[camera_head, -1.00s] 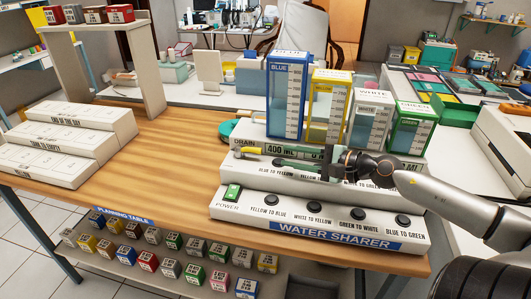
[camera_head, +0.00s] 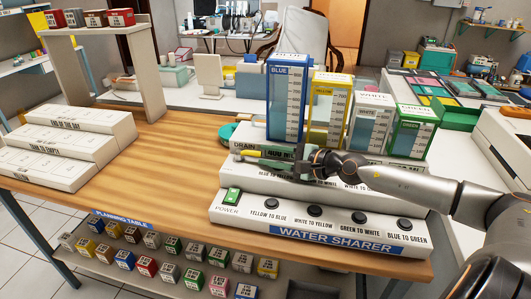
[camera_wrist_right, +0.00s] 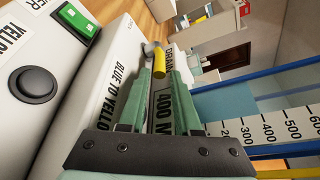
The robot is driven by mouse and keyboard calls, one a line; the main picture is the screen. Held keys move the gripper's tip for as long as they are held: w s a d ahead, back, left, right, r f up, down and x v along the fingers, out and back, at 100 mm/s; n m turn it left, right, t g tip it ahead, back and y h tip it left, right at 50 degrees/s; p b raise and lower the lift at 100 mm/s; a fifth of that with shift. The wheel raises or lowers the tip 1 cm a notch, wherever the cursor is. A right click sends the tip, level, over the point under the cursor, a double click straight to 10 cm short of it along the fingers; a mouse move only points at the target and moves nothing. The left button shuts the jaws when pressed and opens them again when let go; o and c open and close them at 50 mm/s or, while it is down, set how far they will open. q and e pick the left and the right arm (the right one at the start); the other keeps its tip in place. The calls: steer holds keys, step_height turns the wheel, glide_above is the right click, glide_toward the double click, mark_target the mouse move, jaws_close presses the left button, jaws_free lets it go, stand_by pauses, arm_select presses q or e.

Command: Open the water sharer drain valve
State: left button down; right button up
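The water sharer (camera_head: 323,214) is a white stepped unit on the wooden table. Its drain valve, with a yellow handle (camera_head: 250,153), is at the upper left below the DRAIN label. In the right wrist view, the yellow handle (camera_wrist_right: 160,62) shows just ahead of and between the fingertips. My right gripper (camera_head: 257,156) reaches in from the right, its tips at the handle. In the wrist view, my right gripper (camera_wrist_right: 160,78) has its green fingers apart with a gap between them. Contact with the handle is not clear. My left gripper is out of view.
Blue (camera_head: 286,98), yellow (camera_head: 330,112), white (camera_head: 370,122) and green (camera_head: 410,130) tanks stand behind the valve. A green power switch (camera_head: 232,195) and several black buttons line the lower step.

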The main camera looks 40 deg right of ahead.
steer(key=shift+w+a+f, duration=0.1)
steer(key=shift+w+a, duration=0.2)
steer(key=shift+w, duration=0.15)
steer(key=shift+c, duration=0.4)
jaws_close()
